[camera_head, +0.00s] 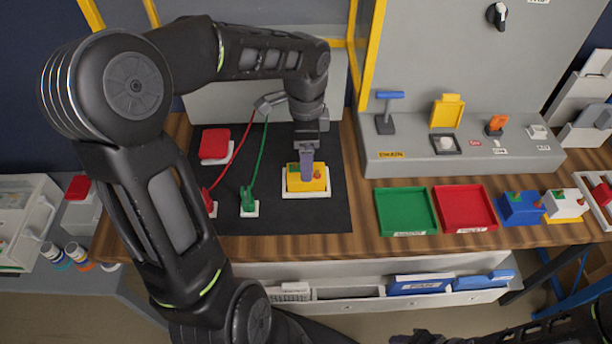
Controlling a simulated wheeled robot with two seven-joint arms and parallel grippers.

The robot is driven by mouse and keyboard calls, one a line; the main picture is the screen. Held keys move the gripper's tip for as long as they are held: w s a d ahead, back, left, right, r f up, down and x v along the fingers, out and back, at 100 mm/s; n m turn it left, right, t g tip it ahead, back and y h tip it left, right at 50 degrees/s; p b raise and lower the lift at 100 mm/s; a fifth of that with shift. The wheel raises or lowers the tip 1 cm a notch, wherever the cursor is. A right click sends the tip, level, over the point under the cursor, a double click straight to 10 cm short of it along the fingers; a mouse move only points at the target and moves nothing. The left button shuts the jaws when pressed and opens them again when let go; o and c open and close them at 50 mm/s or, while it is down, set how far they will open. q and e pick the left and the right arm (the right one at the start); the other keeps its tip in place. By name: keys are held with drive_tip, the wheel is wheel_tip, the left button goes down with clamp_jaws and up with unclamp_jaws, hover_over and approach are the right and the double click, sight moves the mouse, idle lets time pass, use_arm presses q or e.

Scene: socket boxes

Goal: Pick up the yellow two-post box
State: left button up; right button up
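The yellow two-post box (293,184) sits on a white base plate on the black mat (325,215). Green and orange-red bits show on its top. My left gripper (308,175) points straight down at the box from above, with its fingertips overlapping the box's middle. I see the fingers nearly edge-on, so I cannot tell whether they are open or shut, or whether they touch the box. The gripper hides part of the box's top and posts. Part of my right arm shows at the bottom right edge, but its fingers do not show.
A red box (214,144) and red and green cabled plugs stand left on the mat. A green tray (406,210) and a red tray (466,208) lie to the right, beside blue (521,209) and white (565,204) boxes. A grey panel (400,160) stands behind.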

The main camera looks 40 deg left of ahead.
use_arm(q)
drive_tip(key=shift+d+f+p, duration=0.1)
drive_tip(key=shift+f+p, duration=0.25)
drive_tip(key=shift+f, duration=2.25)
drive_tip(key=shift+c, duration=0.6)
drive_tip(key=c, duration=1.2)
